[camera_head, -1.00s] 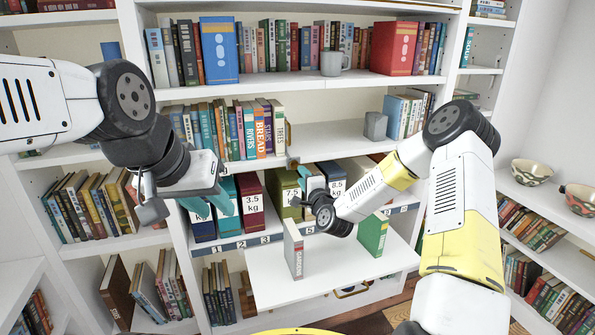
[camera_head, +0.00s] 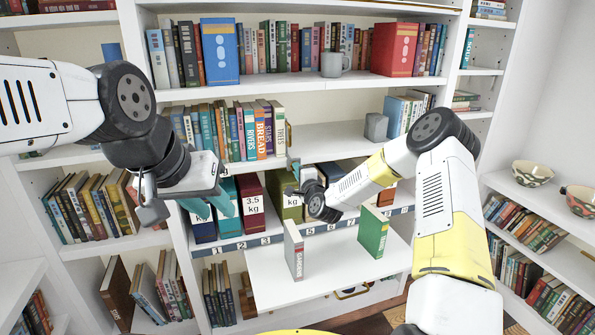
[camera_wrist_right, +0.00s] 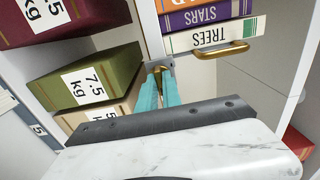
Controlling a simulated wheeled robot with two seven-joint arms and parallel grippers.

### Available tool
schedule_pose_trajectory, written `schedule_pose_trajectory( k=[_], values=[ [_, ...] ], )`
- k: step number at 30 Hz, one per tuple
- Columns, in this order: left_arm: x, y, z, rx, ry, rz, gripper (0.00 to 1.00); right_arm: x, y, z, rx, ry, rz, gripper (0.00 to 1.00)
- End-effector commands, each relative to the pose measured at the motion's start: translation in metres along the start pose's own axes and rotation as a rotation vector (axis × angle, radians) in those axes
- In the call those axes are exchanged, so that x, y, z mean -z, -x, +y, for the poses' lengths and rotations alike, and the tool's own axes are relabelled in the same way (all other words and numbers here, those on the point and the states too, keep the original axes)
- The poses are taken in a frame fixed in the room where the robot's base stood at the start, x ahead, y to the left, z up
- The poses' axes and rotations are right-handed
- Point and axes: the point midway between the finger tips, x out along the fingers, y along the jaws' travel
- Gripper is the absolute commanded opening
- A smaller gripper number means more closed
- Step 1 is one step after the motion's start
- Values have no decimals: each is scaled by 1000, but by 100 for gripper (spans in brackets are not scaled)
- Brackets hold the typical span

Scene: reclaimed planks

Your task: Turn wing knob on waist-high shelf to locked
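The brass wing knob (camera_wrist_right: 157,72) sits on a grey plate at the front edge of the shelf divider. In the right wrist view it shows between the teal fingertips of my right gripper (camera_wrist_right: 161,78). The fingers are close together on either side of it; I cannot tell whether they press on it. In the head view my right gripper (camera_head: 292,190) is at the divider above the numbered strip, and the knob cannot be made out clearly there. My left gripper (camera_head: 212,205) is open and empty, in front of the labelled binders at the left.
Binders marked with weights, one reading 7.5 kg (camera_wrist_right: 87,85), stand beside the knob. A brass handle (camera_wrist_right: 222,50) lies close by, near the TREES book (camera_wrist_right: 215,32). A pull-out board (camera_head: 325,270) below holds a grey book (camera_head: 293,250) and a green book (camera_head: 373,232).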

Motion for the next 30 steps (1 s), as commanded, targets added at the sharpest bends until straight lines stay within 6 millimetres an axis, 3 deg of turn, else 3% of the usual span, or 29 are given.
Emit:
schedule_pose_trajectory(
  k=[14,30],
  values=[
    [0,0,0,0,0,0,33,0,0,0,-1,85,-1,0],
    [0,0,0,0,0,0,33,-1,0,0,0,548,-3,0]
  ],
)
